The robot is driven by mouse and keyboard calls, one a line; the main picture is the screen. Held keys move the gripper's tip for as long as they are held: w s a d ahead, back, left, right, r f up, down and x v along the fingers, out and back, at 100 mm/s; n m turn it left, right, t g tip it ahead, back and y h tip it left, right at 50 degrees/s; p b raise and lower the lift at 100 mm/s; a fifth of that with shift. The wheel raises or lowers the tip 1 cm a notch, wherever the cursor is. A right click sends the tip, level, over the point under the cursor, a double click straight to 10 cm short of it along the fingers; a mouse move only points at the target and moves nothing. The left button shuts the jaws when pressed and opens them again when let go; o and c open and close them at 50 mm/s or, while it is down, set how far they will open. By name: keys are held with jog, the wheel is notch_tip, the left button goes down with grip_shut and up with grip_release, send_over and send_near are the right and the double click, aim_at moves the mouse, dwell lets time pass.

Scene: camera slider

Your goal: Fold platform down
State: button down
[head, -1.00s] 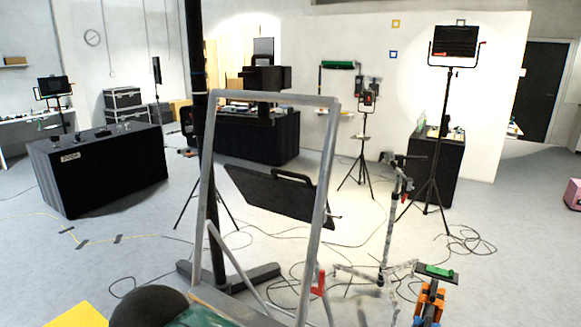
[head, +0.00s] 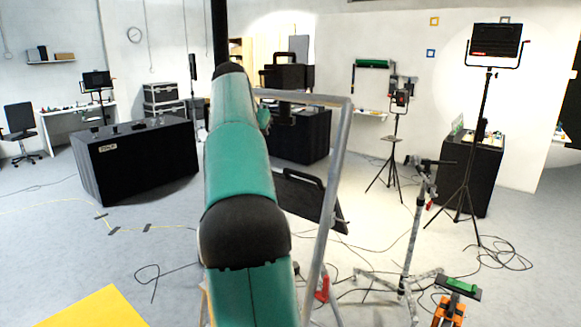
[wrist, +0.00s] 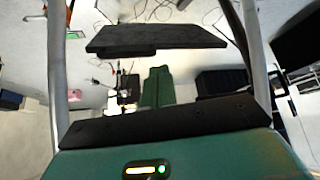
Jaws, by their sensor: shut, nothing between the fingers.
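The platform is a dark flat panel (head: 312,203) with a handle-like bar on its upper edge. In the head view it hangs tilted inside a grey upright frame (head: 337,165), partly hidden by my teal arm. In the wrist view the dark panel (wrist: 155,38) lies across the upper middle, between the two grey frame bars. My gripper (wrist: 159,70) shows there as two teal fingers close together, shut and empty. They point toward the panel, apart from it in the picture. In the head view my gripper is hidden by my raised arm.
A black-draped table (head: 140,165) stands at the left. Cables lie across the floor. A yellow surface (head: 95,308) is at the lower left.

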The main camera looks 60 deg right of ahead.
jog(key=s+d+f+m+g, duration=0.1)
jog(key=s+d+m+g, duration=0.15)
jog(key=s+d, duration=0.65)
send_over(303, 183)
jog(key=d, duration=0.3)
jog(key=shift+m+t+h, duration=0.25)
jog(key=shift+m+h, duration=0.15)
jog(key=shift+m, duration=0.05)
jog(key=f, duration=0.8)
jog(key=shift+s+a+f, duration=0.15)
jog(key=shift+s+a, duration=0.1)
jog(key=shift+w+a, duration=0.15)
jog(key=shift+a, duration=0.65)
jog(key=shift+a+f, duration=0.45)
jog(key=shift+w+a+f, duration=0.1)
jog(key=shift+w+a, duration=0.05)
jog(key=shift+a, duration=0.35)
jog(key=shift+w+a+f, duration=0.1)
